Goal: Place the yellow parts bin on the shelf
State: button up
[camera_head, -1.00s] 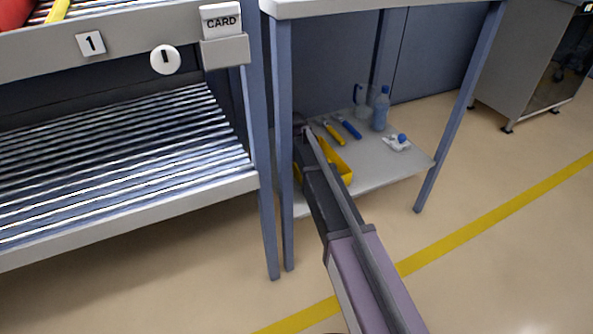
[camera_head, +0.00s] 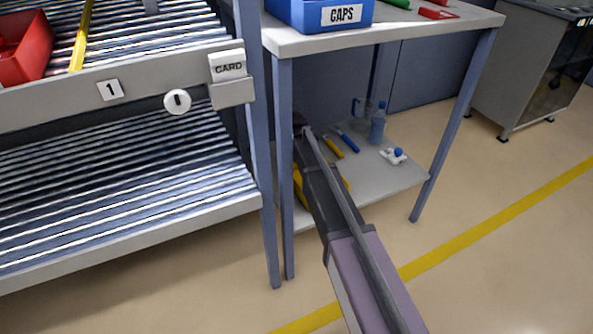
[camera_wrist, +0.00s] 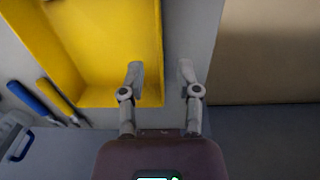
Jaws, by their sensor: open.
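The yellow parts bin (camera_head: 298,184) lies on the grey lower shelf (camera_head: 388,180) of the table, mostly hidden behind my arm in the head view. In the wrist view the bin (camera_wrist: 112,42) fills the upper left, open side showing and empty where visible. My gripper (camera_wrist: 161,72) is open. Its left finger is over the bin's inside and its right finger is outside, so the bin's side wall lies between them in the picture. I cannot tell whether either finger touches it.
A yellow-handled tool (camera_head: 333,146), a blue-handled tool (camera_head: 347,140), a clear jug (camera_head: 361,107), a blue bottle (camera_head: 378,124) and a small white-and-blue item (camera_head: 394,156) share the lower shelf. A blue CAPS bin (camera_head: 318,14) stands on the tabletop. A roller rack (camera_head: 120,180) stands left.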

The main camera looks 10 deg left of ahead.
jog(key=shift+r+p, duration=2.2)
jog(key=shift+r, duration=0.35)
jog(key=shift+s, duration=0.1)
jog(key=s+d+m, duration=0.3)
jog(key=s+d, duration=0.7)
jog(key=d, duration=0.4)
jog(key=s+d+m, duration=0.3)
jog(key=s+d, duration=0.7)
jog(key=d, duration=0.5)
jog(key=shift+s+d+m, duration=0.2)
jog(key=shift+s+m, duration=0.2)
